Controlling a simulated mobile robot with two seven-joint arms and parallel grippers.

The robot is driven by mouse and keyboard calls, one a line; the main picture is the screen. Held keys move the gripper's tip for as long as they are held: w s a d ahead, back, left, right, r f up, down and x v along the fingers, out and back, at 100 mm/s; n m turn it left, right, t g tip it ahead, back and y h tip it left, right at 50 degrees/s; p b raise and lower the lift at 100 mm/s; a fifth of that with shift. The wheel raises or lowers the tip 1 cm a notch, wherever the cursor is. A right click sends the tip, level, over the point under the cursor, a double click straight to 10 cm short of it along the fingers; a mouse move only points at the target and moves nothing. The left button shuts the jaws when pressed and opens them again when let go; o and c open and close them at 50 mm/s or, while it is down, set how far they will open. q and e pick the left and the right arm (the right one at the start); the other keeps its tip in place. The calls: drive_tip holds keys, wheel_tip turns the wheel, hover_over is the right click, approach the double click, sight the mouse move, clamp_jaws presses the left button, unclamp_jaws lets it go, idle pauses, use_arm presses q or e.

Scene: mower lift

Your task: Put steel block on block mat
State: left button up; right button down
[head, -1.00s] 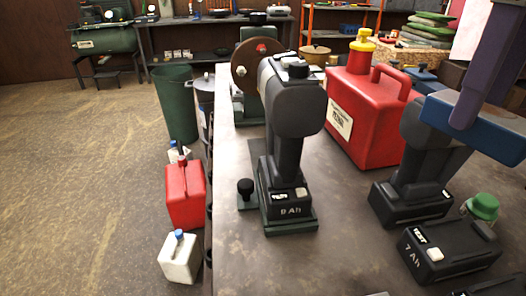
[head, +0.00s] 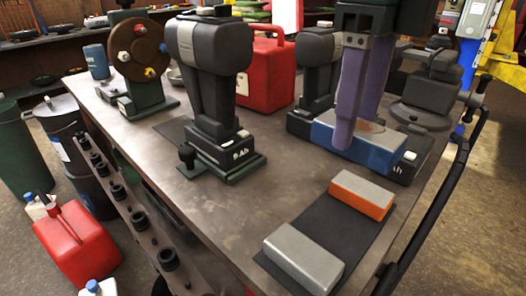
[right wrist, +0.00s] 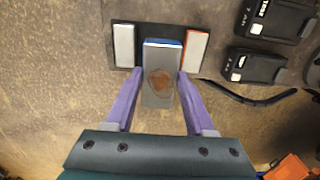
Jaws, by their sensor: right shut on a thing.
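The steel block (head: 387,157) has blue sides and a grey top with a brown rust patch. My right gripper (head: 357,130) is shut on it, with a purple finger on each side. It also shows between the fingers in the right wrist view (right wrist: 158,92). The dark block mat (head: 318,232) lies near the table's front edge, below and nearer than the held block. An orange-sided block (head: 362,193) and a grey block (head: 303,260) lie on the mat, with bare mat between them. In the wrist view the held block's far end overlaps the mat (right wrist: 138,45). My left gripper is out of view.
A cordless tool on a battery base (head: 215,150) stands left of the mat. A red fuel can (head: 268,75) stands behind. Black batteries (head: 412,155) stand behind the held block. A dark curved handle (head: 432,205) runs along the table's right edge.

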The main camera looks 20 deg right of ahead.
wheel_tip(320, 180, down, 13)
drive_tip(key=shift+f, duration=0.15)
drive_tip(key=shift+f, duration=0.1)
drive_tip(key=shift+f+b, duration=0.15)
drive_tip(key=shift+b, duration=0.15)
drive_tip(key=shift+c, duration=1.3)
unclamp_jaws()
wheel_tip(320, 180, up, 12)
drive_tip(key=shift+r, duration=0.25)
